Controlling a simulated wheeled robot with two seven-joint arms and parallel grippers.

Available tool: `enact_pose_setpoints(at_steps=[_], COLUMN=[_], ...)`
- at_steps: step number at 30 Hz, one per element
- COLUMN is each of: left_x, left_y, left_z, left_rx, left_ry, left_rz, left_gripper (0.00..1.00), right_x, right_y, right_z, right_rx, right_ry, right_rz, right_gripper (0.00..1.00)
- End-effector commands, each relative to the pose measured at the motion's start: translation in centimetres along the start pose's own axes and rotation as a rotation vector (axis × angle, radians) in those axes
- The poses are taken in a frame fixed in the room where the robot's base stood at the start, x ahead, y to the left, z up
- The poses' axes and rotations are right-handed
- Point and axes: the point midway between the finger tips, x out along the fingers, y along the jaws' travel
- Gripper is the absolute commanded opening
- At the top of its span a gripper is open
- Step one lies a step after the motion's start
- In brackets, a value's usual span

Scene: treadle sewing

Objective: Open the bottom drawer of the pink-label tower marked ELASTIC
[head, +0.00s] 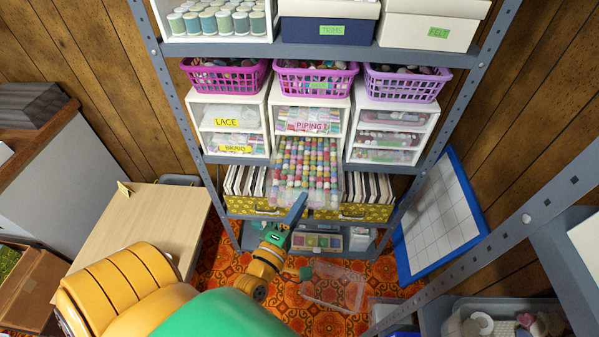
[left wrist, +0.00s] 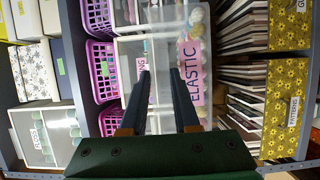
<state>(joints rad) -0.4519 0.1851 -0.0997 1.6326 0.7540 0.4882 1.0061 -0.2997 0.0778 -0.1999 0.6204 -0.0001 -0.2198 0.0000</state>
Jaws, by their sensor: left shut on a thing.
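The pink-label tower (head: 346,108) stands in the middle of the shelf, with a pink PIPING label (head: 311,127) on its upper drawer. Its bottom drawer (head: 306,165) is pulled far out towards me and shows rows of colourful rolls. The pink ELASTIC label (left wrist: 195,72) on its front reads clearly in the left wrist view; in the head view it is hidden. My left gripper (head: 301,200) is at the drawer's front edge, shut on the drawer front. In the left wrist view its fingers (left wrist: 162,73) are beside the label. My right gripper is not in view.
The LACE and BRAID tower (head: 193,112) is left, another drawer tower (head: 433,112) right. Purple baskets (head: 316,79) sit on top. Yellow floral boxes (head: 365,212) stand below the open drawer. A clear bin (head: 333,287) lies on the orange carpet. A wooden table (head: 150,225) is left.

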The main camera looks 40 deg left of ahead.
Motion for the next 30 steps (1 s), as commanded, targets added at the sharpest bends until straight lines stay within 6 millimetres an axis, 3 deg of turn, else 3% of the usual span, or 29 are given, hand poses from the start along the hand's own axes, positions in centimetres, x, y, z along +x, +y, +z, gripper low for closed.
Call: enact_pose_setpoints(at_steps=[4,5,7,17,24,30], left_x=[-0.1,0.0,0.0,-0.3,-5.2,-7.0], left_y=[-0.2,-0.2,-0.2,-0.2,-0.5,-0.2], left_z=[0.1,0.1,0.1,0.0,0.0,0.0], left_rx=[-0.001,-0.001,-0.001,0.0,0.0,-0.001], left_ry=[-0.003,-0.003,-0.003,-0.001,-0.003,-0.002], left_rz=[-0.007,-0.007,-0.007,-0.004,-0.009,-0.005], left_gripper=[0.0,0.35,0.54,0.55,0.55,0.55], right_x=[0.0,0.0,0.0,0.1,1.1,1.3], right_y=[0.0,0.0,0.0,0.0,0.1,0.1], right_z=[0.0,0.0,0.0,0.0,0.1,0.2], right_rx=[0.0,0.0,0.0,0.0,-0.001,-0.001], right_ry=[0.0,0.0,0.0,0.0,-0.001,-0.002], right_rz=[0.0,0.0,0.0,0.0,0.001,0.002], right_gripper=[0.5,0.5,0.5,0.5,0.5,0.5])
